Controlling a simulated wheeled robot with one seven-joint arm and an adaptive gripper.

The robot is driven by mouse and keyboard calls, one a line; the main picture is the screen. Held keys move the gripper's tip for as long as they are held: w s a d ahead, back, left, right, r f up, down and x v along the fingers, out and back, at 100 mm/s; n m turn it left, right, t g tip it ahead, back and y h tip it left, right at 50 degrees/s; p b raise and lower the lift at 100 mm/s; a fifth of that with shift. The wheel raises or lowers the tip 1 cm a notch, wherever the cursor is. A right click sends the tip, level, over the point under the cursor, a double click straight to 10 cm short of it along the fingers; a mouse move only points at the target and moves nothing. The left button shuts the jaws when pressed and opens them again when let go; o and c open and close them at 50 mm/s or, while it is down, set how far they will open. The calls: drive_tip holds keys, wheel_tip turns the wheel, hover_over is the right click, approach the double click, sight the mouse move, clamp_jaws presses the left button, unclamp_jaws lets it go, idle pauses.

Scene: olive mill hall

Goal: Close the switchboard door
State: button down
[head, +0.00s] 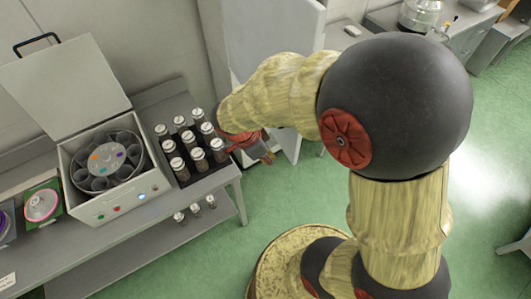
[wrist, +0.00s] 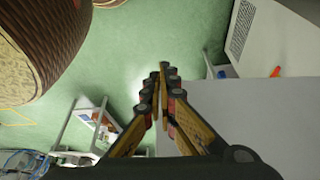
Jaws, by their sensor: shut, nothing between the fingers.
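A large pale grey upright panel, which looks like the switchboard door (head: 265,30), stands behind my arm at the top middle of the head view. Its lower part shows below my arm, and my arm hides its middle. In the wrist view a broad flat grey surface, likely the same door (wrist: 250,108), fills the right side next to my fingers. My gripper (head: 267,157) is shut and empty, beside the bench corner. In the wrist view its fingertips (wrist: 163,72) meet over the green floor, close to the grey surface's left edge. I cannot tell whether they touch it.
A grey bench (head: 215,185) at left holds a rack of capped bottles (head: 190,150) near my gripper and an open-lidded centrifuge (head: 108,170). An orange piece (wrist: 275,72) shows beyond the grey surface. Green floor (head: 285,215) is clear between bench and base.

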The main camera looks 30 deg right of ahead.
drive_tip(key=d+f+p, duration=0.1)
drive_tip(key=d+f, duration=0.3)
drive_tip(key=d, duration=0.1)
drive_tip(key=shift+s+d, duration=0.15)
drive_tip(key=shift+d, duration=0.15)
drive_tip(key=shift+d, duration=0.1)
